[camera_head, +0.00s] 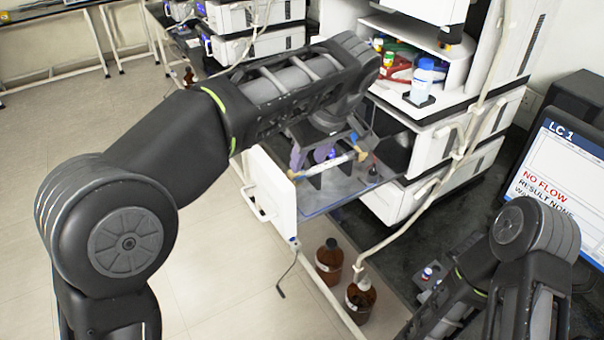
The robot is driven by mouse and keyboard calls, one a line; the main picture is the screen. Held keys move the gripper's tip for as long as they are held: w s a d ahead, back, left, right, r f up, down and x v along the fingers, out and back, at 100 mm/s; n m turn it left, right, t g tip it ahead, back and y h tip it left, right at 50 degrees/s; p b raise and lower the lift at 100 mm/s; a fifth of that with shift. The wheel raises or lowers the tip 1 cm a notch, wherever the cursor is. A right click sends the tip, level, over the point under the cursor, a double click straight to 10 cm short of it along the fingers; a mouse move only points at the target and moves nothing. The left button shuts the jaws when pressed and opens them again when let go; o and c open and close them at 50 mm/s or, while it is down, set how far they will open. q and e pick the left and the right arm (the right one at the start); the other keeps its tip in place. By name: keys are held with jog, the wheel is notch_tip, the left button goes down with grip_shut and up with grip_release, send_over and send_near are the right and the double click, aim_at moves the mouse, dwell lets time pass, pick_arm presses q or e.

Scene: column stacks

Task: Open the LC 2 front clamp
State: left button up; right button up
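An open drawer with a white front panel (267,188) sticks out of the white instrument stack. Inside it a thin white column (328,165) with tan end fittings lies across dark holders, which look like clamps. I cannot tell whether the front clamp is open or shut, and no LC 2 label is readable. My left arm reaches over from the left, and my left gripper (322,150) points down at the drawer, close above the column. The arm partly hides it, so its finger opening is unclear. My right arm is at the lower right; its gripper is not visible.
Brown bottles (329,262) stand below the drawer. A white-and-blue bottle (424,78) stands on the stack's upper shelf. Pale tubing (398,232) hangs in front of the stack. A monitor (565,175) reading "LC 1" and "NO FLOW" is at right. Floor at left is clear.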

aim_at(302, 174)
pick_arm(q)
jog(key=x, duration=0.7)
jog(key=shift+f, duration=0.15)
grip_shut()
dwell(0.4)
